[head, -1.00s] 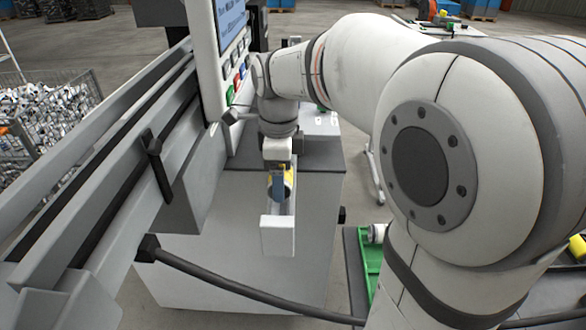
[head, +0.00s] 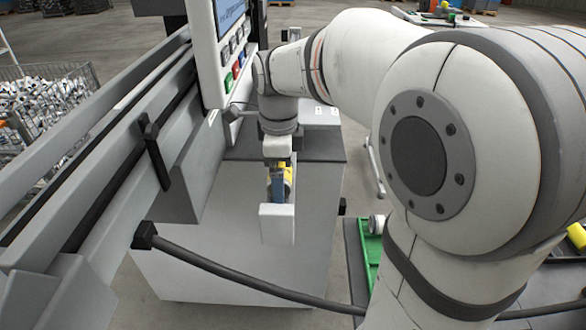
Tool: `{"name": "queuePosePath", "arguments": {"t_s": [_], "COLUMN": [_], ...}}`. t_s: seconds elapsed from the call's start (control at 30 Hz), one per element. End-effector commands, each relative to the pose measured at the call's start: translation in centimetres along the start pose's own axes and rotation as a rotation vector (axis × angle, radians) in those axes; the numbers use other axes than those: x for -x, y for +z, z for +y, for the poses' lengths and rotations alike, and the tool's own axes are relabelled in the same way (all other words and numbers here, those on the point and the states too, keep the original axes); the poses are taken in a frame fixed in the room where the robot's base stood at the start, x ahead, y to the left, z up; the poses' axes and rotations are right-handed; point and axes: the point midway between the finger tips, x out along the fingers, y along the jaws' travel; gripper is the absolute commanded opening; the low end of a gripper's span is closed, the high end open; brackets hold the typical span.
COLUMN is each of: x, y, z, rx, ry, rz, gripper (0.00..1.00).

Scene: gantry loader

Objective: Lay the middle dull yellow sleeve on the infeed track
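My gripper (head: 278,187) reaches down over the infeed track (head: 277,224), a pale channel with a raised end plate on the grey cabinet. One blue finger shows in front of a dull yellow sleeve (head: 288,178), and the gripper appears shut on it. The sleeve is just behind the end plate, low at the channel. The finger and plate hide part of it, so I cannot tell whether it touches the track floor. Another yellow sleeve (head: 577,235) shows at the right edge, partly cut off by the frame and my arm.
A control panel (head: 232,45) with buttons and a grey rail (head: 100,150) stand left of the track. A black hose (head: 250,285) crosses in front of the cabinet (head: 190,260). A green tray (head: 372,248) with a pale round part stands at right. A wire basket (head: 45,105) is far left.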

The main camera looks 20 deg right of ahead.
Motion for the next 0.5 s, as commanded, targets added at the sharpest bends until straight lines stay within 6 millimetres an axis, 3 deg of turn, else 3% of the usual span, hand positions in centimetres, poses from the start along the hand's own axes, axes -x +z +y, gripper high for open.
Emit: {"name": "queuePosePath", "arguments": {"t_s": [0.17,0.5], "x": [0.4,5.8], "y": [0.0,-0.1], "z": [0.0,0.2], "rx": [0.000,0.000], "ry": [0.000,-0.003], "rz": [0.000,-0.001], "gripper": [1.00,1.00]}}
